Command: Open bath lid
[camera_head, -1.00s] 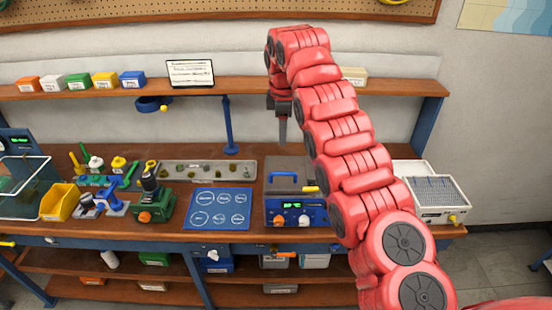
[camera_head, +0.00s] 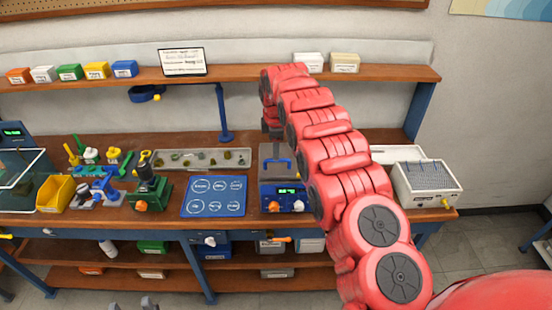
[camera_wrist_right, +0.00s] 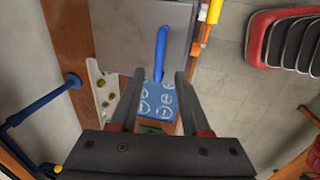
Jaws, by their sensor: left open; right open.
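The bath is a blue box (camera_head: 283,197) with a lit green display on the bench, in the head view. Its grey lid (camera_head: 267,173) is shut on top and carries a blue handle (camera_head: 279,161). The lid (camera_wrist_right: 128,40) and handle (camera_wrist_right: 161,48) also show in the right wrist view. My right gripper (camera_wrist_right: 159,80) is open, its fingers on either side of the handle's near end, with gaps showing. In the head view it is low over the lid's back, partly hidden by my red arm. My left gripper (camera_head: 149,301) shows only open fingertips at the bottom edge, away from the bench.
A blue mat (camera_head: 214,197) with white circles lies left of the bath, and a grey parts tray (camera_head: 202,159) lies behind it. A green-based device (camera_head: 149,190) stands further left. A white box (camera_head: 428,184) stands at the right end. A shelf (camera_head: 230,79) runs above.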

